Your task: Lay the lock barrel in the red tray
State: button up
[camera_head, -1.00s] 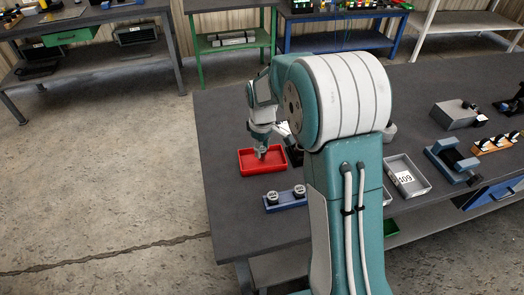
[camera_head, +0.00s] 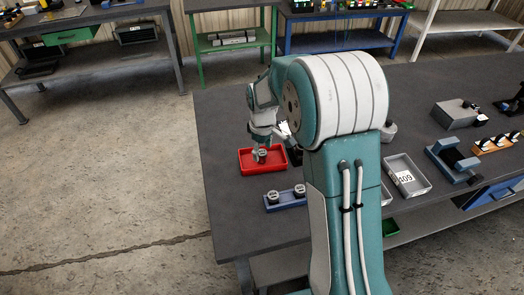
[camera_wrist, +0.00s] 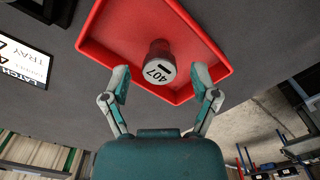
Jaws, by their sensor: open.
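The red tray (camera_head: 247,167) sits on the dark workbench near its left edge; it also shows in the wrist view (camera_wrist: 215,52). A lock barrel (camera_wrist: 159,64), dark with a pale face marked 407, is inside the red tray. Its face is toward the wrist camera; in the head view the barrel (camera_head: 262,155) shows small in the tray. My gripper (camera_wrist: 160,80) is open, its fingers spread on either side just short of the barrel, with gaps to both. In the head view my gripper (camera_head: 262,146) is above the tray.
A blue holder (camera_head: 286,200) with two more barrels stands in front of the tray. A grey tray (camera_head: 418,182) marked 601 or 109 lies to the right of my arm. A dark tray with a label card (camera_wrist: 20,62) lies beside the red tray.

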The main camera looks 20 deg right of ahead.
aim_at(262, 152)
notch_tip(262, 152, up, 11)
jog(key=s+r+m+t, duration=0.35)
jog(key=s+r, duration=0.55)
jog(key=s, duration=0.4)
jog(key=s+f+m+t, duration=0.1)
jog(key=s+m, duration=0.3)
jog(key=s, duration=1)
jog(key=shift+f+m+t, duration=0.15)
jog(key=shift+m+t, duration=0.2)
jog(key=shift+t, duration=0.2)
